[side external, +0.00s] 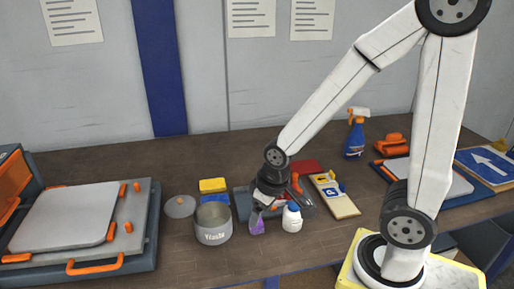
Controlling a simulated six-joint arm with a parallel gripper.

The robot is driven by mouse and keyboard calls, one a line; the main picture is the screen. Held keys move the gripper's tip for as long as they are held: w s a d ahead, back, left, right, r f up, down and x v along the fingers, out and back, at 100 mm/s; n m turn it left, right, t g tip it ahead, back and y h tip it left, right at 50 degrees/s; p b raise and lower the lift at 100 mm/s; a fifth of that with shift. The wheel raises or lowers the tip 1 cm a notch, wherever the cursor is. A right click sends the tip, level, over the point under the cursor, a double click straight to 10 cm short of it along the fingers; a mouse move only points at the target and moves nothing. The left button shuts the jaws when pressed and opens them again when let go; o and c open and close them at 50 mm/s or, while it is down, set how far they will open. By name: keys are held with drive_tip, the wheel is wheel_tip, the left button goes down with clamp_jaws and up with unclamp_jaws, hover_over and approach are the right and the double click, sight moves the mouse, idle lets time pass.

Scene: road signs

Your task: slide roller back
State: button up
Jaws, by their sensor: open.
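My gripper (260,213) points down over the middle of the bench, above or in front of a dark tray (240,205). It is open; the jaws are small in this view. A small purple item (257,228) shows right below the fingers; I cannot tell whether they touch it. No roller can be picked out for certain. At the left is a press-like machine with a grey plate (65,218), an orange front handle (95,266) and an orange hood (12,180). An orange tool (391,143) lies at the back right.
A grey waste pot (213,224) and a white bottle (292,218) flank the gripper closely. Yellow and blue sponges (213,186), a round lid (180,207), a board with small signs (335,196) and a blue spray bottle (355,140) stand around. A blue arrow sign (488,163) lies right.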

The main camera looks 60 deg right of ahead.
idle(0.4)
drive_tip(key=w+d+m+g, duration=0.1)
drive_tip(key=w+d+m, duration=0.2)
drive_tip(key=d+m, duration=0.3)
drive_tip(key=w+d+r+m, duration=0.1)
drive_tip(key=w+d+m, duration=0.2)
drive_tip(key=d, duration=0.9)
drive_tip(key=w+d+m+g, duration=0.1)
drive_tip(key=w+d+m, duration=0.2)
drive_tip(key=d+m, duration=0.6)
drive_tip(key=shift+w+d+r+g, duration=0.15)
drive_tip(key=shift+d+r+g, duration=0.1)
drive_tip(key=shift+r+g, duration=0.05)
drive_tip(key=shift+f, duration=0.1)
drive_tip(key=shift+f, duration=3.8)
clamp_jaws()
